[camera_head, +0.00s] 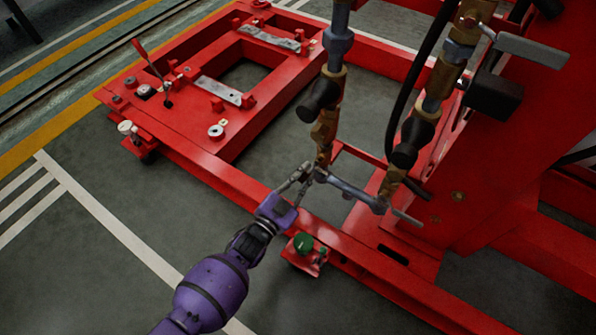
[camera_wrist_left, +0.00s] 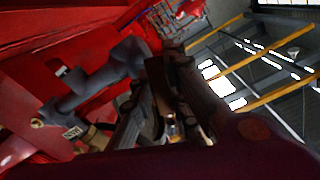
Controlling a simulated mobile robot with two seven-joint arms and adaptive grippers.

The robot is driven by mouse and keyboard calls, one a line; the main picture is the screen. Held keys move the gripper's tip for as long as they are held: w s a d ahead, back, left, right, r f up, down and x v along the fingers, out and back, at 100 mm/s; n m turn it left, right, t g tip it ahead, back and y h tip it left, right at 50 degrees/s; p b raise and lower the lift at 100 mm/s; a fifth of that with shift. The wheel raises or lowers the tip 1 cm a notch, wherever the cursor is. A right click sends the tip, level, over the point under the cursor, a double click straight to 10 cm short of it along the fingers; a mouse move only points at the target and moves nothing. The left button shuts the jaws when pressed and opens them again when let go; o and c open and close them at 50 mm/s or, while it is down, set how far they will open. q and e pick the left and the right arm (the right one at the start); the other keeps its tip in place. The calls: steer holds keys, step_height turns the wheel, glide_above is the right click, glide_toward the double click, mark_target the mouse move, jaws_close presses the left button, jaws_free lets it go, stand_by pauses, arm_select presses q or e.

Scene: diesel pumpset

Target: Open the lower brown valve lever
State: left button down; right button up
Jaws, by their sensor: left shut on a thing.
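The lower brown valve (camera_head: 325,136) sits on a vertical pipe at the centre of the head view, below a black collar. My left gripper (camera_head: 303,180) reaches it from the lower left, just under the brown body. It is shut on the valve's lever, which is mostly hidden by the fingers. In the left wrist view the dark fingers (camera_wrist_left: 168,110) close around a narrow strip that is too dark to make out well. My right gripper is in neither view.
A grey pipe piece (camera_head: 350,190) with a crossbar runs right of my fingers, close to them. A second brown valve pipe (camera_head: 437,85) and a grey lever (camera_head: 533,50) stand at right. The red frame (camera_head: 215,180) surrounds the area; a green knob (camera_head: 303,243) sits below. Floor at lower left is clear.

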arm_select(q)
steer(key=shift+s+d+f+n, duration=0.2)
steer(key=shift+s+d+n, duration=0.3)
steer(key=shift+n, duration=0.55)
steer(key=shift+s+d+f+n, duration=0.15)
steer(key=shift+s+d+n, duration=0.3)
steer(key=shift+n, duration=0.6)
steer(key=shift+d, duration=0.15)
steer(key=c, duration=1.7)
jaws_free()
steer(key=shift+v, duration=5.95)
